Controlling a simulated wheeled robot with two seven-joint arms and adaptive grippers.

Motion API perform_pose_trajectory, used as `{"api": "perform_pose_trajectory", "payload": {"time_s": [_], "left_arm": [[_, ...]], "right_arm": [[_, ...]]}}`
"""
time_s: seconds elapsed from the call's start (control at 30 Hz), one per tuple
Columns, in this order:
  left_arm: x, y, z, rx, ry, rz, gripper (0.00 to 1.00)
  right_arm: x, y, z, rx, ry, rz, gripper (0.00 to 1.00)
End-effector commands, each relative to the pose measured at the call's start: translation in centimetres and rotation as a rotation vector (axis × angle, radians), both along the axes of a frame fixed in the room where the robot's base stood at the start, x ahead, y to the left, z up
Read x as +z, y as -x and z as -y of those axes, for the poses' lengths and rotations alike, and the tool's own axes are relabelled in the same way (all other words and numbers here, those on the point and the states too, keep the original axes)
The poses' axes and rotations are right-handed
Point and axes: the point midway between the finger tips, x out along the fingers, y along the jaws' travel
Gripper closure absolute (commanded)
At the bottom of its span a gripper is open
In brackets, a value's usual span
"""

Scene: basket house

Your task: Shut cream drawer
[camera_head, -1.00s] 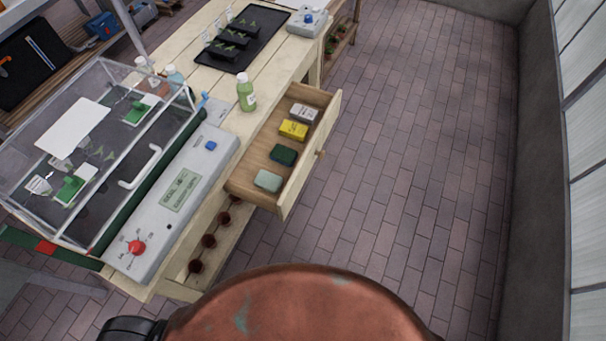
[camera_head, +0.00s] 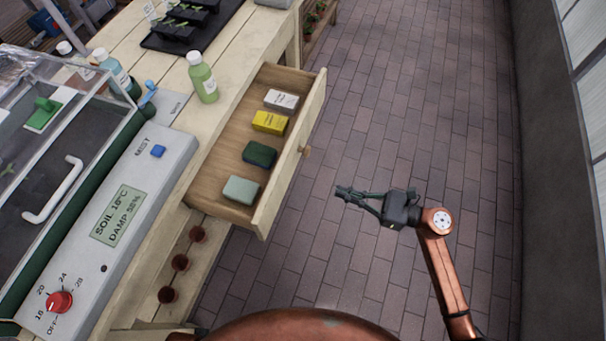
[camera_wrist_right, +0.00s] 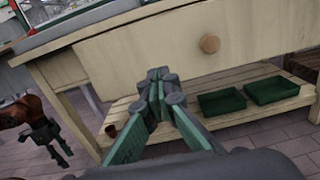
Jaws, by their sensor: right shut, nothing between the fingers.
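The cream drawer (camera_head: 290,160) is pulled out from the cream wooden bench and holds several small boxes and blocks. Its front panel has a round wooden knob (camera_head: 305,152). My right gripper (camera_head: 340,192) is shut and empty. It is over the brick floor to the right of the drawer front, apart from it, with the fingers pointing towards it. In the right wrist view the drawer front (camera_wrist_right: 150,52) and its knob (camera_wrist_right: 210,44) show beyond the shut fingers (camera_wrist_right: 155,75).
A green bottle (camera_head: 203,78) stands on the bench (camera_head: 215,120) beside the drawer. A propagator with a grey control panel (camera_head: 120,215) is at the left. Green trays (camera_wrist_right: 270,90) lie on a lower shelf. The brick floor (camera_head: 420,110) right of the drawer is clear.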

Motion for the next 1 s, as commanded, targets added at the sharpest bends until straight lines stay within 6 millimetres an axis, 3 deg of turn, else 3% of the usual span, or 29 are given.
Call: {"api": "perform_pose_trajectory", "payload": {"time_s": [0.17, 0.37, 0.7, 1.0], "left_arm": [[1.3, -0.1, 0.1, 0.001, 0.003, 0.002, 0.60], [3.7, 0.0, 0.3, 0.004, 0.009, 0.001, 0.60], [0.4, -2.5, 2.2, -0.008, 0.061, 0.100, 0.60], [-0.7, -3.8, 3.1, -0.010, 0.085, 0.153, 0.60]], "right_arm": [[0.1, -0.2, -1.6, 0.016, 0.014, 0.027, 1.00], [0.1, -1.4, -5.2, 0.014, 0.010, 0.024, 1.00], [0.0, -3.4, -11.3, 0.012, 0.010, 0.020, 1.00], [0.1, -4.1, -13.4, 0.011, 0.012, 0.020, 1.00]]}}
